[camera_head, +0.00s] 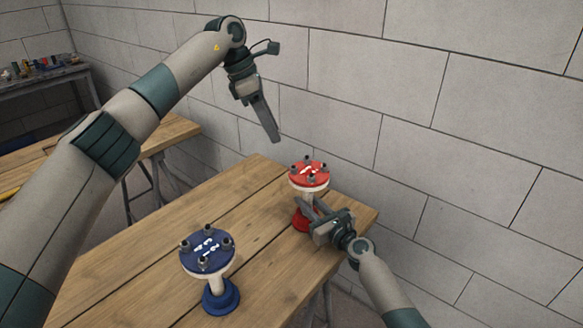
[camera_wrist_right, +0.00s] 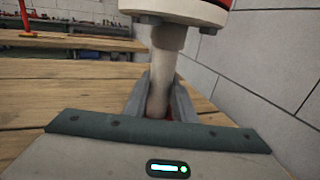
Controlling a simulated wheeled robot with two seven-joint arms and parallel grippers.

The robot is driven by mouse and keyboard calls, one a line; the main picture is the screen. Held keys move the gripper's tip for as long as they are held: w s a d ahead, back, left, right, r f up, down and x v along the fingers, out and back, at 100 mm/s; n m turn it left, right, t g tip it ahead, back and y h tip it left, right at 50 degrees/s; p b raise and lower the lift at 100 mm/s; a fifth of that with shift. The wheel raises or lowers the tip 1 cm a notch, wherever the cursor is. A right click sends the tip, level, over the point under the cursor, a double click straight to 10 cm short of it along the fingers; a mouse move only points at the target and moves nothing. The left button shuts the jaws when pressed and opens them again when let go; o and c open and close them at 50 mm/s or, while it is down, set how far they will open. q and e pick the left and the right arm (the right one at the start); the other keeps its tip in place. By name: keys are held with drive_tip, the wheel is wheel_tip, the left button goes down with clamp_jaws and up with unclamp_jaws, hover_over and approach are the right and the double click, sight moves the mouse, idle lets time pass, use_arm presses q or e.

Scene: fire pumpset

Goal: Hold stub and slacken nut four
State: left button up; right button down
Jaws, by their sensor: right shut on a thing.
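The red stub (camera_head: 309,174) stands upright near the far right corner of the wooden table. It has a red top flange with white marks and several dark nuts, a pale pipe and a red base. My right gripper (camera_head: 308,207) is shut around its pipe below the flange. In the right wrist view the pipe (camera_wrist_right: 158,85) is between the two fingers, with the flange's pale underside above. My left gripper (camera_head: 274,138) is raised above and left of the red flange, pointing down, apart from it. Its fingers show edge-on, so their gap is unclear.
A similar blue stub (camera_head: 207,250) with several dark nuts stands at the table's front. The wooden table (camera_head: 255,195) is bare between the stubs. A block wall (camera_head: 430,130) rises behind and right. A cluttered bench (camera_head: 42,75) is at far left.

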sight(292, 168)
use_arm(q)
drive_tip(key=shift+a+r, duration=0.25)
drive_tip(key=shift+f, duration=0.1)
drive_tip(key=x, duration=1.1)
drive_tip(key=shift+d+f, duration=0.25)
drive_tip(key=shift+f, duration=0.1)
clamp_jaws()
